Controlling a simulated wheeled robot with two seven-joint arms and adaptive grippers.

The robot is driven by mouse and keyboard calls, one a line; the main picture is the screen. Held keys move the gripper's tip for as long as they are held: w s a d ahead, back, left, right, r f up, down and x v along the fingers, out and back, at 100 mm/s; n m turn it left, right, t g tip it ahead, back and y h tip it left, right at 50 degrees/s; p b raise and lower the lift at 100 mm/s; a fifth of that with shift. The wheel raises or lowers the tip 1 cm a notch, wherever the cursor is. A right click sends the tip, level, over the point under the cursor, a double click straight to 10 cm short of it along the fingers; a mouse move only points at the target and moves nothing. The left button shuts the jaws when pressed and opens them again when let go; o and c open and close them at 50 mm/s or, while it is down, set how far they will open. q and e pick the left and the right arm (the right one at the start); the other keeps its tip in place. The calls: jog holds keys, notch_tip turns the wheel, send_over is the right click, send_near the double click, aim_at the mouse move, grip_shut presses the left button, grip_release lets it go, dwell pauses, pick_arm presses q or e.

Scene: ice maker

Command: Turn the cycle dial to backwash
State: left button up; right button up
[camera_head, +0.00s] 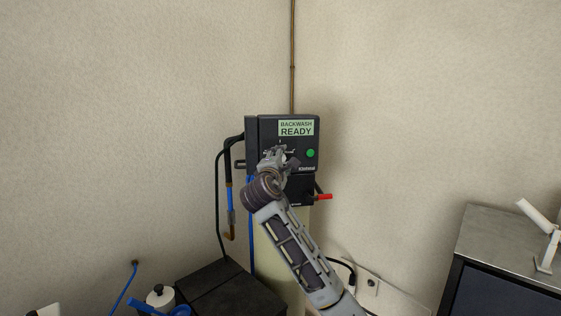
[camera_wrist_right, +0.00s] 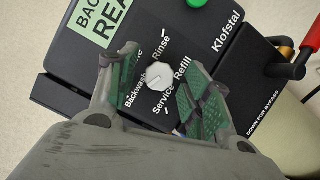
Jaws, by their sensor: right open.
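The cycle dial (camera_wrist_right: 159,75) is a small pale faceted knob, ringed by the words Rinse, Refill, Service and Backwash. I cannot tell which word it points to. My right gripper (camera_head: 274,153) is in front of the box and hides the dial in the head view. In the wrist view my right gripper (camera_wrist_right: 164,64) is open, one green-padded finger on each side of the dial, with gaps showing. My left gripper is not in view.
A green button (camera_head: 310,153) sits right of the dial. A red-handled lever (camera_head: 323,197) sticks out at the box's lower right. Hoses (camera_head: 229,190) run down the left side. A grey-topped cabinet (camera_head: 510,245) stands at the right.

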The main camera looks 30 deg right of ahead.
jog(key=v, duration=1.2)
jog(key=shift+f, duration=0.1)
dwell(0.4)
